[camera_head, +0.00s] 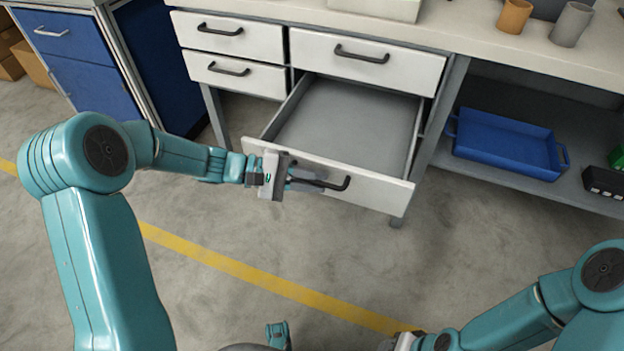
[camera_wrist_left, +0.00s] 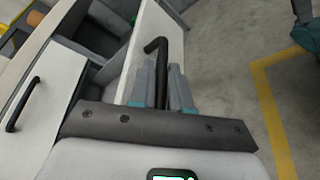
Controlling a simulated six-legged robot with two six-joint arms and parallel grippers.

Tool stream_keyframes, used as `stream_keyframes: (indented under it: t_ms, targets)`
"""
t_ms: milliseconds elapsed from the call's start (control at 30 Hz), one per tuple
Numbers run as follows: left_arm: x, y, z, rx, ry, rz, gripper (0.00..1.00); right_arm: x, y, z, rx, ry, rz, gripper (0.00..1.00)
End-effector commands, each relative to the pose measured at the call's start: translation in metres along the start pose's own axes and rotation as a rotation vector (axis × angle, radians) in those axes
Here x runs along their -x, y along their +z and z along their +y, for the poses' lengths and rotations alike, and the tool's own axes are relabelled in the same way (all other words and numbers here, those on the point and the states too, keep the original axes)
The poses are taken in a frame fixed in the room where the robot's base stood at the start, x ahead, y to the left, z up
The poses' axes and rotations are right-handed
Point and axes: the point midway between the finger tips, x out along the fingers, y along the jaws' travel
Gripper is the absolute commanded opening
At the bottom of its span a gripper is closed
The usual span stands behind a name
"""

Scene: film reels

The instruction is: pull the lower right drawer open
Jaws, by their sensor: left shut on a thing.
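The lower right drawer (camera_head: 372,187) of the workbench stands well open, and the grey inside that shows is empty. Its dark bar handle (camera_head: 340,184) is on the white front. My left gripper (camera_head: 305,181) is shut on this handle, near the handle's left part. In the left wrist view the handle (camera_wrist_left: 161,50) rises from between the fingers (camera_wrist_left: 160,85) of the left gripper. My right arm is at the bottom right of the head view; its gripper (camera_head: 405,341) is partly cut off by the lower edge, and its fingers cannot be made out.
The upper right drawer (camera_head: 410,70) and two left drawers (camera_head: 225,72) are shut. A blue tray (camera_head: 505,143) lies on the shelf at the right. A blue cabinet (camera_head: 75,60) stands at the left. The floor in front, with a yellow line (camera_head: 250,272), is clear.

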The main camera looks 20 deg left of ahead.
Motion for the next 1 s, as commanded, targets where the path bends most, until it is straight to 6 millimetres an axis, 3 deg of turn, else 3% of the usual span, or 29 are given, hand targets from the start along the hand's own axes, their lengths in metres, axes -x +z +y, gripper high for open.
stream_keyframes:
  t_ms: [300, 333, 667, 833, 1000]
  targets:
    - [0.000, -0.003, 0.003, -0.001, 0.002, 0.002, 0.00, 0.000, 0.000, 0.000, 0.000, 0.000, 0.000, 0.43]
    - [0.000, -0.003, 0.003, -0.001, 0.002, 0.002, 0.23, 0.000, 0.000, 0.000, 0.000, 0.000, 0.000, 0.43]
    - [0.002, -0.002, 0.003, -0.001, 0.001, 0.002, 0.23, 0.001, 0.000, -0.001, 0.000, 0.000, 0.000, 0.43]
    - [0.028, -0.002, 0.004, 0.000, 0.002, 0.005, 0.23, 0.008, 0.001, -0.004, 0.002, 0.000, -0.002, 0.43]
    - [0.074, -0.002, 0.005, 0.000, 0.004, 0.007, 0.23, 0.018, 0.001, -0.007, 0.003, 0.000, -0.002, 0.43]
